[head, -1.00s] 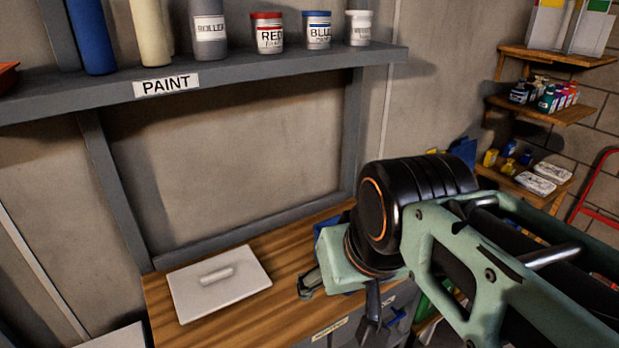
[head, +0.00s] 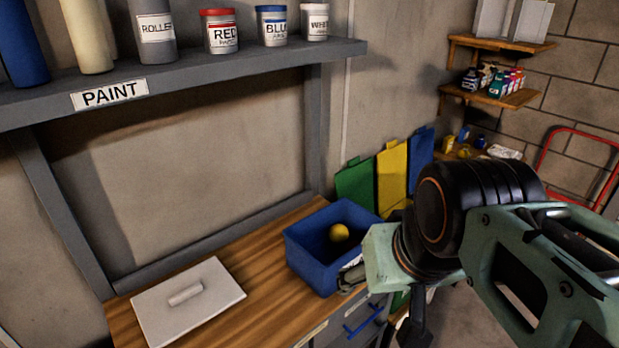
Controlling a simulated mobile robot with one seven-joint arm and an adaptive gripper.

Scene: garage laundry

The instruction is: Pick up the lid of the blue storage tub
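A pale grey flat lid (head: 218,288) with a raised bar handle lies on the wooden bench at the lower left in the head view. The blue storage tub (head: 310,262) stands uncovered on the bench to its right, with a yellow ball (head: 339,233) inside. My gripper (head: 380,303) is at the tub's right front corner, right of the lid and apart from it. Its fingers look spread, with nothing seen between them. My arm hides part of the tub's right side.
A grey shelf marked PAINT (head: 200,75) with cans and bottles overhangs the wooden bench (head: 262,270). Green, yellow and blue panels (head: 392,178) stand behind the tub. Drawers with a blue handle (head: 362,322) are below. Bare bench lies between lid and tub.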

